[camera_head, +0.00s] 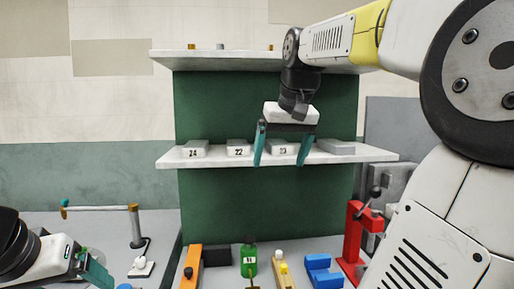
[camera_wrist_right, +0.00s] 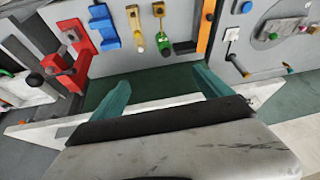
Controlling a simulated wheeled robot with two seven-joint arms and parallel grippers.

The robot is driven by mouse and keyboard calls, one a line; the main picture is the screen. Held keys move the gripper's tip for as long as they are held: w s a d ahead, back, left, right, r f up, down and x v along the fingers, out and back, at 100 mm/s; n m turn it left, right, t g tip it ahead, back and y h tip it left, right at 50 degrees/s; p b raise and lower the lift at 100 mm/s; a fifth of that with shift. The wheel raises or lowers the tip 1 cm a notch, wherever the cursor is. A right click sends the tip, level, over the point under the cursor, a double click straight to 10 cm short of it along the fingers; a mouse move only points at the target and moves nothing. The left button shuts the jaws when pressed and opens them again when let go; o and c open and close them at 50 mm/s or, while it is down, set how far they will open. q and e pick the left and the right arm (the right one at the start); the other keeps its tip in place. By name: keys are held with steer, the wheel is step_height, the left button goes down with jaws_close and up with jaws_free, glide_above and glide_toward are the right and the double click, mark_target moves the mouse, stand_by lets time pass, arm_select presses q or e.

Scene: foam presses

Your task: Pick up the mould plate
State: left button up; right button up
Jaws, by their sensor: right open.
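Several pale grey mould plates lie in a row on the middle shelf in the head view. One is marked 24 (camera_head: 194,149), one 22 (camera_head: 238,147) and one 23 (camera_head: 282,147); a plain grey one (camera_head: 336,147) lies at the right. My right gripper (camera_head: 281,163) is open, its teal fingers pointing down on either side of the plate marked 23 in the picture. I cannot tell whether they touch it. In the right wrist view its fingers (camera_wrist_right: 162,86) are apart, with no plate visible between them. My left gripper (camera_head: 92,272) is at the lower left, partly cut off.
The white middle shelf (camera_head: 170,161) fronts a green back panel (camera_head: 267,215). An upper shelf (camera_head: 165,57) is close to my right arm. Below stand a red press (camera_head: 354,235), a blue block (camera_head: 318,270), a green bottle (camera_head: 249,262) and an orange bar (camera_head: 191,268).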

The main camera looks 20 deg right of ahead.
steer(key=w+d+r+m+h, duration=0.1)
steer(key=w+d+r, duration=0.1)
steer(key=d+r, duration=0.25)
glide_above(282, 145)
steer(key=s, duration=0.3)
steer(key=shift+w+a+f+g, duration=0.1)
steer(key=shift+a+g, duration=0.25)
steer(key=shift+g, duration=0.05)
steer(key=x, duration=0.5)
steer(key=shift+w, duration=0.15)
steer(key=c, duration=1.9)
jaws_close()
steer(key=shift+r, duration=0.8)
steer(key=shift+s+a, duration=0.1)
steer(key=shift+s, duration=0.35)
